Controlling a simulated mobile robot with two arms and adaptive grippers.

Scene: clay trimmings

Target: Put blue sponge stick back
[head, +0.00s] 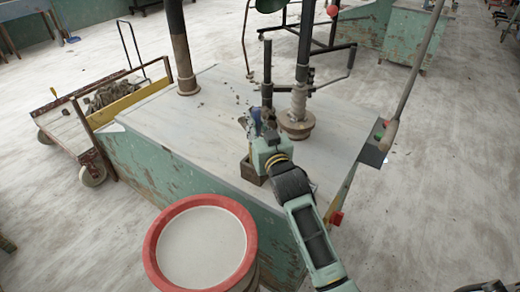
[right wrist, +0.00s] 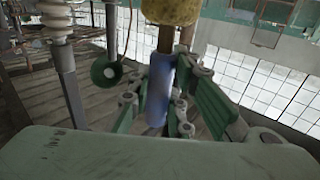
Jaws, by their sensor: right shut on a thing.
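The blue sponge stick (right wrist: 158,92) has a blue handle, a brown shaft and a yellow sponge head at the top of the right wrist view. My right gripper (right wrist: 172,98) is shut on its blue part. In the head view a small blue patch of the stick (head: 256,119) shows at my right gripper (head: 262,129), above the worktable (head: 190,125). A brown open box (head: 252,172) stands on the table just below the gripper, partly hidden by it. My left gripper is not in view.
A post with a round brown base (head: 297,124) stands close right of the gripper. Small dark crumbs lie on the table behind. A red-rimmed drum (head: 159,220) stands at the front, and a cart (head: 80,130) at the left. The table's left half is mostly clear.

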